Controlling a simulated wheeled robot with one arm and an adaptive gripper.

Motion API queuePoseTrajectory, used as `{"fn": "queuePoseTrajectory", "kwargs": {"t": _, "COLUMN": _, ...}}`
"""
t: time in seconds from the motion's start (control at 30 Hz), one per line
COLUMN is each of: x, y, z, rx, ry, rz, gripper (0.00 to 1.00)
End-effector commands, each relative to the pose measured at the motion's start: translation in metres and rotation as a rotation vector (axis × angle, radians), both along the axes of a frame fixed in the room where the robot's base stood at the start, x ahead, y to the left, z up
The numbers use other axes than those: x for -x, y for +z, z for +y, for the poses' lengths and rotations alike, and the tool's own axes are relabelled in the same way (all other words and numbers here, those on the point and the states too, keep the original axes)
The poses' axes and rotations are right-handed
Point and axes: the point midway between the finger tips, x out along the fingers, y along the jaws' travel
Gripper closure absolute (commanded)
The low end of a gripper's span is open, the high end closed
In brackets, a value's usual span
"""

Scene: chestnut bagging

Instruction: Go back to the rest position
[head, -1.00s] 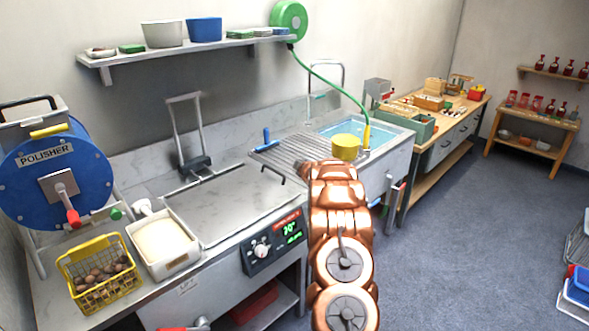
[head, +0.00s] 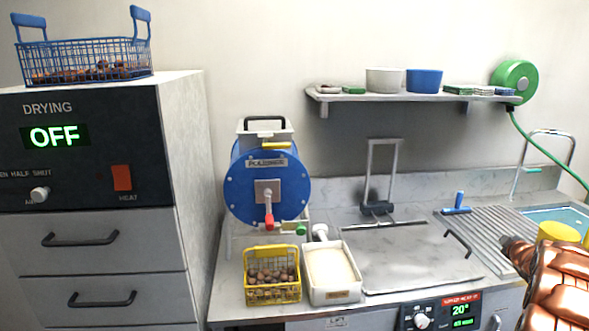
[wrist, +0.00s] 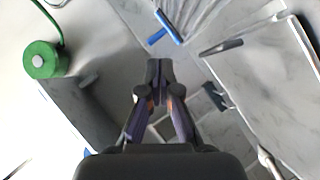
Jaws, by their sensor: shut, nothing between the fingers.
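My gripper (wrist: 160,72) is shut and empty in the wrist view, its two fingers meeting at the tips. It is raised over the counter area, touching nothing that I can see. In the head view my copper-coloured arm stands at the lower right edge, with the dark end of it near the ribbed drainboard (head: 490,232). A blue-handled tool (head: 457,204) lies on the drainboard and also shows in the wrist view (wrist: 166,24).
A drying cabinet (head: 190,160) reading OFF stands at left with a blue basket (head: 85,48) of chestnuts on top. A blue polisher (head: 250,195), a yellow chestnut basket (head: 272,294) and a white tray (head: 333,297) are on the counter. A shelf (head: 350,97) and green hose reel (head: 515,78) are above.

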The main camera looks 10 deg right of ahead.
Motion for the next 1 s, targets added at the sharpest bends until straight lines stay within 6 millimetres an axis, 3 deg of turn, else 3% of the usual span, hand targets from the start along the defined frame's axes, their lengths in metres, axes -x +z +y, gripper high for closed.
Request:
{"fn": "queuePoseTrajectory", "kwargs": {"t": 0.23, "x": -0.003, "y": 0.032, "z": 0.052, "rx": -0.086, "ry": -0.081, "rz": 0.049, "gripper": 1.00}}
{"fn": "queuePoseTrajectory", "kwargs": {"t": 0.47, "x": 0.012, "y": 0.053, "z": 0.114, "rx": -0.199, "ry": -0.177, "rz": 0.119, "gripper": 1.00}}
{"fn": "queuePoseTrajectory", "kwargs": {"t": 0.77, "x": 0.056, "y": 0.068, "z": 0.209, "rx": -0.351, "ry": -0.282, "rz": 0.226, "gripper": 1.00}}
{"fn": "queuePoseTrajectory", "kwargs": {"t": 1.0, "x": 0.109, "y": 0.070, "z": 0.291, "rx": -0.476, "ry": -0.355, "rz": 0.336, "gripper": 1.00}}
